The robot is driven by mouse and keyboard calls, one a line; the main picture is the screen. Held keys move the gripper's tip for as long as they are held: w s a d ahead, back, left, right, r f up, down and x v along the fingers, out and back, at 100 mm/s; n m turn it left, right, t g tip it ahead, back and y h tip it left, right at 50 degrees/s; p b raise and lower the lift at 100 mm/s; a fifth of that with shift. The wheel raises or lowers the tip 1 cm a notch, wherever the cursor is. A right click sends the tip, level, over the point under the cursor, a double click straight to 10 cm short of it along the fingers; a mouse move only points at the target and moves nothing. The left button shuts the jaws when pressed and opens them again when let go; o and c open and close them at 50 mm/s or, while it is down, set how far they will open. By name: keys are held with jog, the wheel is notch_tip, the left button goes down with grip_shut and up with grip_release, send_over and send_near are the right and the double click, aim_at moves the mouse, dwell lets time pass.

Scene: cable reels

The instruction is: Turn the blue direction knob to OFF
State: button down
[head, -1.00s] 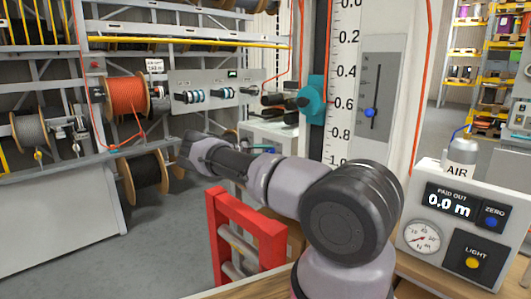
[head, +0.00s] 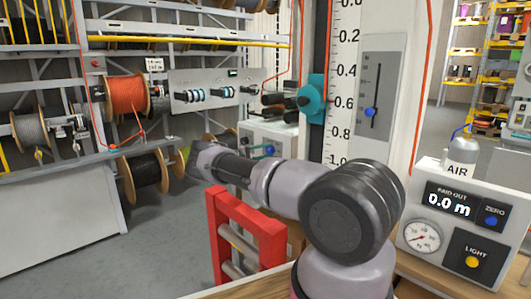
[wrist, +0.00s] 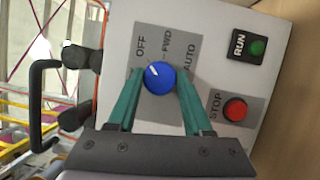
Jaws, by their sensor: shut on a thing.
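The blue direction knob (wrist: 159,77) sits on a grey plate with OFF, FWD and AUTO labels in the wrist view. Its pale pointer mark appears to face the upper left, towards the OFF side, but it is small. My gripper (wrist: 159,82) has its two green fingers on either side of the knob and is shut on it. In the head view my gripper (head: 197,160) is at the far end of my arm, small and dark. I cannot make out the direction knob or its labels there.
A green RUN button (wrist: 257,47) and a red STOP button (wrist: 236,109) are right of the knob. A black handle (wrist: 42,105) is at the left. In the head view, a red frame (head: 245,240) stands below my arm and an orange reel (head: 127,95) hangs behind.

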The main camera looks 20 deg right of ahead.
dwell(0.3)
jog(key=shift+c, duration=1.5)
grip_release()
jog(key=a, duration=1)
jog(key=shift+w+a+f, duration=0.25)
jog(key=shift+a+f, duration=0.15)
jog(key=shift+f, duration=0.05)
